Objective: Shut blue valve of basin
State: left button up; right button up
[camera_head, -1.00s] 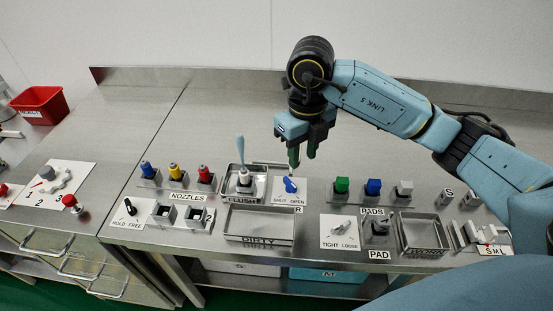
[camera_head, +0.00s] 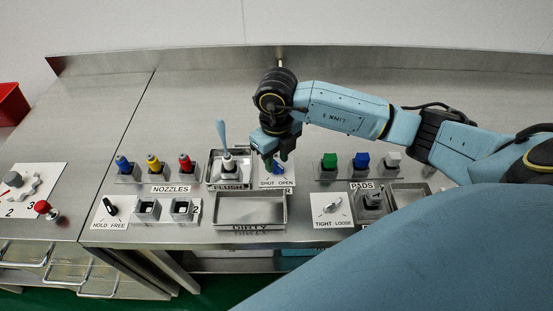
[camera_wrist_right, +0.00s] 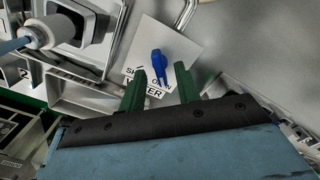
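The blue valve (camera_head: 274,168) is on a white plate marked SHUT and OPEN, right of the small steel FLUSH basin (camera_head: 211,178). In the right wrist view the valve (camera_wrist_right: 158,62) shows as a blue knob with a narrow handle, whose lower end lies by the word OPEN. My right gripper (camera_head: 277,160) is above the plate, pointing down. In the wrist view its two green fingers (camera_wrist_right: 161,80) are apart, with the handle's lower end between their tips; I cannot tell whether they touch it. My left gripper is not in view.
A light-blue-handled tool (camera_head: 222,135) stands in the FLUSH basin, close left of my gripper. The DIRTY tray (camera_head: 250,225) is in front. Nozzles (camera_head: 154,165) stand left and coloured pads (camera_head: 362,162) right. The steel counter behind is clear.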

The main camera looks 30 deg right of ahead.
jog(key=shift+f, duration=0.5)
grip_shut()
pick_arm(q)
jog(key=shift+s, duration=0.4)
